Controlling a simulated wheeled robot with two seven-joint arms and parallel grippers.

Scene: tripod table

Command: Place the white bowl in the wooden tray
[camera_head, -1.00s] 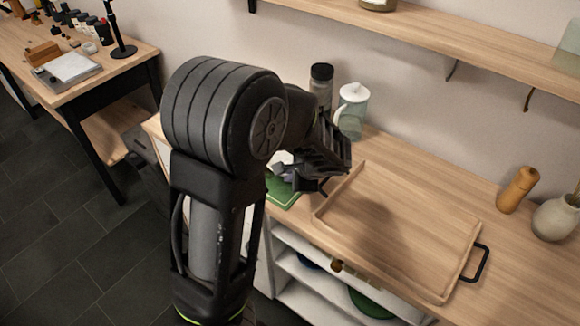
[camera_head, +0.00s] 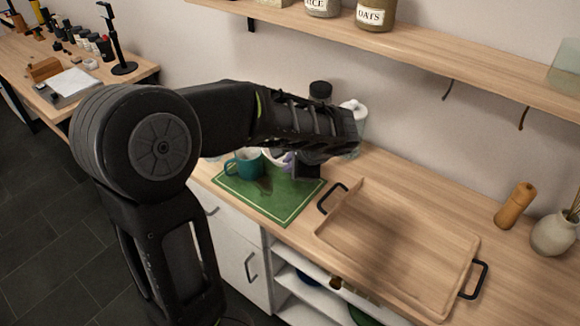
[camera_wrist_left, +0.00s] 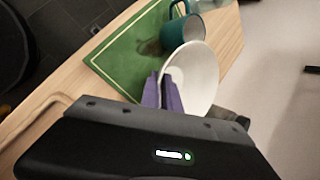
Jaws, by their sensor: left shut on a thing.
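The white bowl (camera_wrist_left: 198,76) shows tilted in the left wrist view, with its rim between the purple fingertips of my left gripper (camera_wrist_left: 165,92). My left gripper is shut on the bowl's rim. In the head view the bowl (camera_head: 277,156) is mostly hidden behind my left gripper (camera_head: 290,162), over the green mat. The wooden tray (camera_head: 387,242) lies empty on the counter to the right, with a dark handle at each end. My right gripper is not in view.
A teal mug (camera_head: 245,162) stands on the green mat (camera_head: 268,200) beside the bowl. A dark-lidded bottle (camera_head: 320,92) and a white-lidded jug (camera_head: 354,114) stand behind my gripper. A wooden mill (camera_head: 515,205) and a vase (camera_head: 556,232) stand right of the tray.

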